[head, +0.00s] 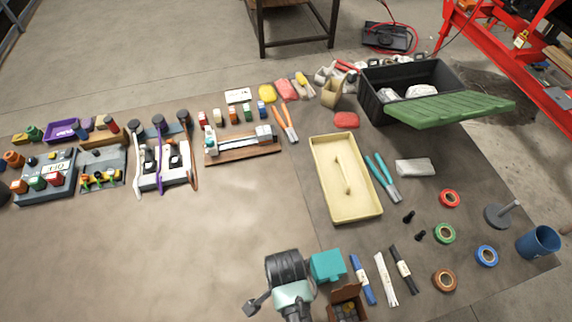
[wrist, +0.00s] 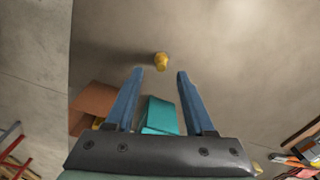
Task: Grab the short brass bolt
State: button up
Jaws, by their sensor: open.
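A small brass-coloured piece, which looks like the short brass bolt (wrist: 161,61), is on the brown mat in the wrist view. It casts a shadow to its left. My gripper (wrist: 158,71) is open, with its two blue fingers spread. The bolt appears just past the fingertips, between their lines, and nothing is held. I cannot tell the height gap between fingertips and bolt. In the head view I cannot make out the bolt; my arm covers part of the mat at the bottom centre.
A teal block (head: 327,265) and a brown compartment box (head: 347,291) stand close to my arm; the teal block also shows between my fingers in the wrist view (wrist: 162,116). A cream tray (head: 327,150) is behind. The mat's left-centre is clear.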

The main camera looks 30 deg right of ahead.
jog(key=shift+w+d+f+p, duration=0.1)
jog(key=shift+f+p, duration=0.05)
jog(key=shift+f, duration=1.3)
jog(key=shift+w+d+f+p, duration=0.1)
jog(key=shift+f+p, duration=0.05)
jog(key=shift+f, duration=1.3)
jog(key=shift+s, duration=0.1)
grip_shut()
